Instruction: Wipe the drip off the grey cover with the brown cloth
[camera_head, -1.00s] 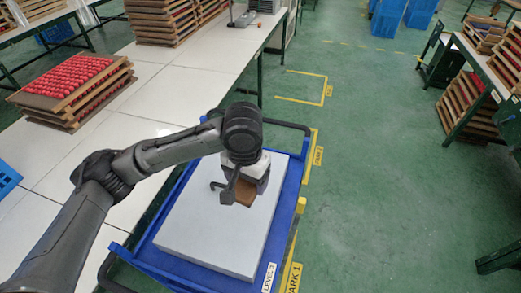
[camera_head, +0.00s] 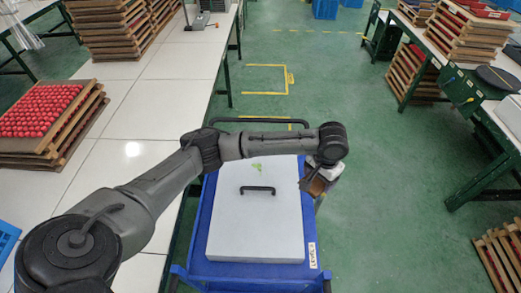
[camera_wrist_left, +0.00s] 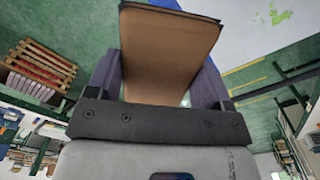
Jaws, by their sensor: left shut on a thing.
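The grey cover (camera_head: 255,220) lies flat on a blue cart, with a black handle (camera_head: 257,190) in its middle. A green drip (camera_head: 257,167) marks the cover near its far edge, partly close behind my arm. My left gripper (camera_head: 314,187) hangs just off the cover's right edge, shut on the brown cloth (camera_head: 317,184). In the left wrist view the brown cloth (camera_wrist_left: 168,50) is a flat brown pad between the two fingers. The grey cover (camera_wrist_left: 245,30) and the green drip (camera_wrist_left: 281,16) show at that view's upper right. My right gripper is out of view.
The blue cart (camera_head: 205,268) stands beside a long white table (camera_head: 125,150) on the left, which bears trays of red pieces (camera_head: 45,108). Green floor (camera_head: 400,220) lies open to the right. Stacked wooden trays (camera_head: 465,35) stand on a bench at the right.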

